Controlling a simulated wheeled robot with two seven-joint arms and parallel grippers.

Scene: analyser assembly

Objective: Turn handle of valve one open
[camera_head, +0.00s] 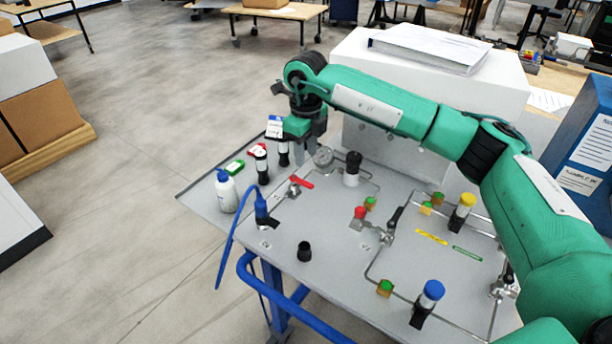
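My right arm reaches in from the right, and its gripper (308,150) points down above the far left part of the grey panel (330,270). I cannot tell whether its fingers are apart or shut. A valve with a red lever handle (301,182) sits on the panel just below and in front of the gripper, apart from it. Another valve with a black lever handle (394,219) stands nearer the middle. The number labels are too small to read, so I cannot tell which is valve one. My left gripper is not in view.
A round gauge (323,156) and a black-topped white cylinder (352,169) stand close to the gripper. A white bottle (226,192) and several capped vials are at the left edge. A blue hose (232,240) hangs off the front. A large white box (352,50) stands behind.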

